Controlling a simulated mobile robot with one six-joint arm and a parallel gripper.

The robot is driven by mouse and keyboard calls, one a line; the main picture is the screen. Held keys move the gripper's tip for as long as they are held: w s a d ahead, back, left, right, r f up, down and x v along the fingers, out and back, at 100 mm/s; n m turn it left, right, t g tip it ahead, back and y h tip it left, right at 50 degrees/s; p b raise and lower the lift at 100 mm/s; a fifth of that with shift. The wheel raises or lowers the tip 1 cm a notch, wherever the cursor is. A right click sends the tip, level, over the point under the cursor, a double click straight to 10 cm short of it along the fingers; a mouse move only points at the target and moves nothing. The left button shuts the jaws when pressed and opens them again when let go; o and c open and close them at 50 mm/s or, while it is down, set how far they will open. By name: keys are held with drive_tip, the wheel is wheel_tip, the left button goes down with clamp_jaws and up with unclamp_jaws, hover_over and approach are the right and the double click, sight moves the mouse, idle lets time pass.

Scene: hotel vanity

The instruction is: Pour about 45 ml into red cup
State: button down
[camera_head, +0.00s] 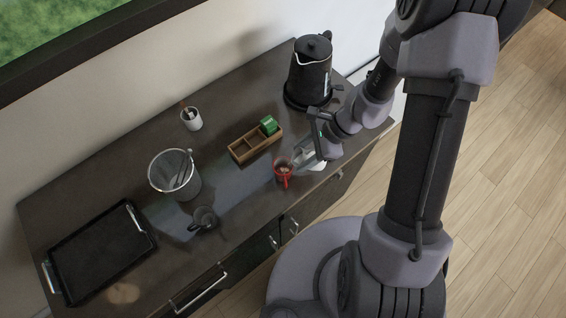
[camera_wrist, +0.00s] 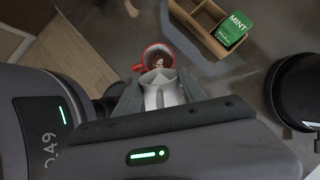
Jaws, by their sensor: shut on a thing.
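The red cup (camera_head: 283,173) stands upright on the dark counter, with its handle toward the front edge. In the wrist view the red cup (camera_wrist: 147,66) is just beyond my fingertips, and something brown and pale shows inside. My gripper (camera_head: 316,150) is right beside the cup, to its right. It is shut on a small pale container (camera_wrist: 160,91), perhaps a pitcher, whose pointed lip faces the cup. The container's tilt and whether liquid flows from it cannot be told. My gripper (camera_wrist: 160,98) hides its lower part.
A black kettle (camera_head: 309,74) stands behind my gripper. A wooden box (camera_head: 243,148) with a green mint packet (camera_head: 269,125) lies behind the cup. To the left are a bucket (camera_head: 174,177), a dark cup (camera_head: 203,219), a white holder (camera_head: 191,120) and a black tray (camera_head: 90,262).

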drive_tip(key=shift+a+r+h+p, duration=0.2)
drive_tip(key=shift+h+p, duration=0.4)
drive_tip(key=shift+p, duration=0.45)
drive_tip(key=shift+a+r+h+p, duration=0.2)
drive_tip(key=shift+h+p, duration=0.4)
drive_tip(key=shift+p, duration=0.45)
drive_tip(key=shift+a+r+h+p, duration=0.2)
drive_tip(key=shift+a+h+p, duration=0.65)
drive_tip(key=shift+p, duration=0.85)
